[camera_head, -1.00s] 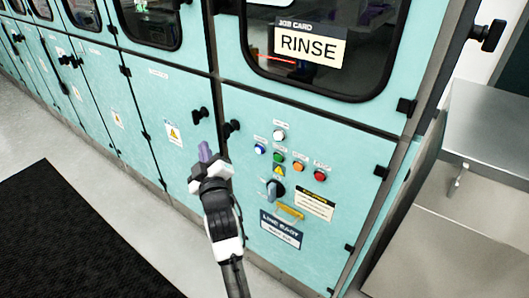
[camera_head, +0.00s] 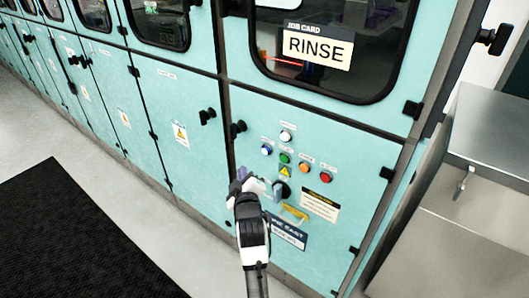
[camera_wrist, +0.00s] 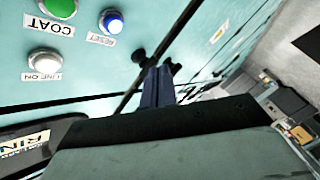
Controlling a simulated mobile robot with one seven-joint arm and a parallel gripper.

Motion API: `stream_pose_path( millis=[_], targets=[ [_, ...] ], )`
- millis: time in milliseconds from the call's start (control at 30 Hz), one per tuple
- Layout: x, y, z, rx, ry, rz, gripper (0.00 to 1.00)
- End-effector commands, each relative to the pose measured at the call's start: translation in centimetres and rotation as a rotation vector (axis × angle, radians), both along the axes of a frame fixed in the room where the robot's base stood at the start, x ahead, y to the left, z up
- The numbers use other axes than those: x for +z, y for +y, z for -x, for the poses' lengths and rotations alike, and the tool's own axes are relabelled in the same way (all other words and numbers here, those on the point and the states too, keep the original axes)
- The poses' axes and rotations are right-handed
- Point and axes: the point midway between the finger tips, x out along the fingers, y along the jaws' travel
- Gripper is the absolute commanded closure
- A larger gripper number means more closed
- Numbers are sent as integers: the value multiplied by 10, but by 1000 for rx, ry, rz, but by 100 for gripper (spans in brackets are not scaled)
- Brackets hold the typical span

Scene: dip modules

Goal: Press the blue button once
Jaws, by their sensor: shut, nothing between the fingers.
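The blue button (camera_head: 266,150) is the leftmost of the coloured buttons on the teal cabinet panel, below and left of a white button. In the wrist view the blue button (camera_wrist: 112,21) is at the upper left, with a RESET label beside it. My gripper (camera_head: 241,174) is shut and empty, below and left of the blue button in the head view. Its purple-blue fingers (camera_wrist: 158,86) point toward the cabinet in the wrist view, apart from the button in the picture. Their exact distance from the panel cannot be told.
A white button (camera_head: 286,136), green button (camera_head: 285,158), orange button (camera_head: 304,168) and red button (camera_head: 326,177) are close by. A dark rotary knob (camera_head: 281,190) and a yellow handle (camera_head: 294,213) sit lower. Black door latches (camera_head: 238,129) stick out to the left.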

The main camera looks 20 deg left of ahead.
Motion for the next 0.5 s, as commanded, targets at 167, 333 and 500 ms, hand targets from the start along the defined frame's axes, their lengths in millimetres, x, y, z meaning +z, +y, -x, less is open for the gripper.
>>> stream_pose_path(
  millis=[167,333,500],
  targets=[
    [-1,-9,-23,-2,-2,-1,100],
    [-1,-17,-46,-2,-3,-1,100],
    [-1,-23,-64,-1,-1,-1,100]
  ],
)
